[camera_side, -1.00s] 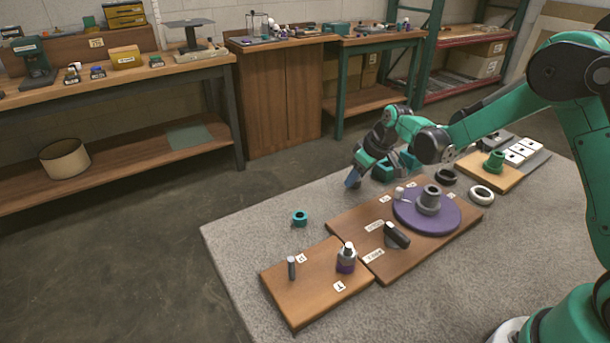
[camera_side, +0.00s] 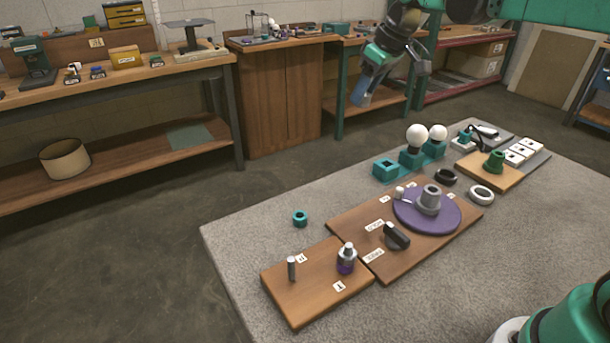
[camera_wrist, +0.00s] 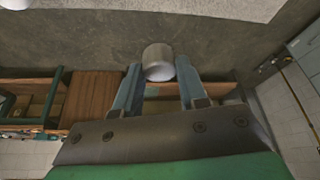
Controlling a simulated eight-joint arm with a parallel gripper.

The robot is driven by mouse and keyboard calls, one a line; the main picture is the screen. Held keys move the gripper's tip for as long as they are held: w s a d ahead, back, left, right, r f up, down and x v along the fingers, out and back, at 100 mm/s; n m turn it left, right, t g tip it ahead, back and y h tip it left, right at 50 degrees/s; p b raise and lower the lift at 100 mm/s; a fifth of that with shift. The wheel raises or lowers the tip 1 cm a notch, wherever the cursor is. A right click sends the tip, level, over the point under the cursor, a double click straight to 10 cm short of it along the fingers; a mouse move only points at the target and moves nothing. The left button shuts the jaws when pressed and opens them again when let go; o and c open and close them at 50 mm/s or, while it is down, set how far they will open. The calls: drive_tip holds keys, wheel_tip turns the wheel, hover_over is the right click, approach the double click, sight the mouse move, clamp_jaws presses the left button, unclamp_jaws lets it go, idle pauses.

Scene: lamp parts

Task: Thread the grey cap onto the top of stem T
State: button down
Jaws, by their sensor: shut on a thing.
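My gripper (camera_side: 362,97) is raised high above the far side of the table in the side view, well away from the posts. In the wrist view, its two blue fingers are shut on a short pale grey cylinder, the grey cap (camera_wrist: 159,58). The cap cannot be made out in the side view. A thin grey post (camera_side: 291,269) and a thicker post with a purple lower part (camera_side: 347,260) stand upright on the front wooden board (camera_side: 297,308). Each has a small label beside it. The letters are too small to tell for sure which is stem T.
A larger board bears a purple disc (camera_side: 452,220) with a grey hub (camera_side: 429,200) and a dark lying part (camera_side: 397,236). A teal ring (camera_side: 300,218) lies left. White bulbs (camera_side: 417,137) in teal holders, a black ring (camera_side: 446,177) and a white ring (camera_side: 481,194) stand behind.

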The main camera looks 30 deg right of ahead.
drive_tip(key=s+a+f+n, duration=0.2)
drive_tip(key=s+a, duration=0.2)
drive_tip(key=s, duration=0.1)
drive_tip(key=s+a+f+n+y, duration=0.1)
drive_tip(key=s+a+f+n, duration=0.1)
drive_tip(key=s+a, duration=0.3)
drive_tip(key=s+a+f+n+g+y, duration=0.1)
drive_tip(key=s+a+f, duration=0.1)
drive_tip(key=s+a, duration=0.3)
drive_tip(key=shift+a+f+n, duration=0.1)
drive_tip(key=shift+f+n, duration=0.05)
drive_tip(key=shift+n, duration=0.25)
drive_tip(key=shift+s+a+f, duration=0.1)
drive_tip(key=shift+s+f, duration=0.1)
drive_tip(key=shift+f, duration=2.4)
drive_tip(key=shift+f, duration=1.25)
drive_tip(key=c, duration=1.3)
unclamp_jaws()
clamp_jaws()
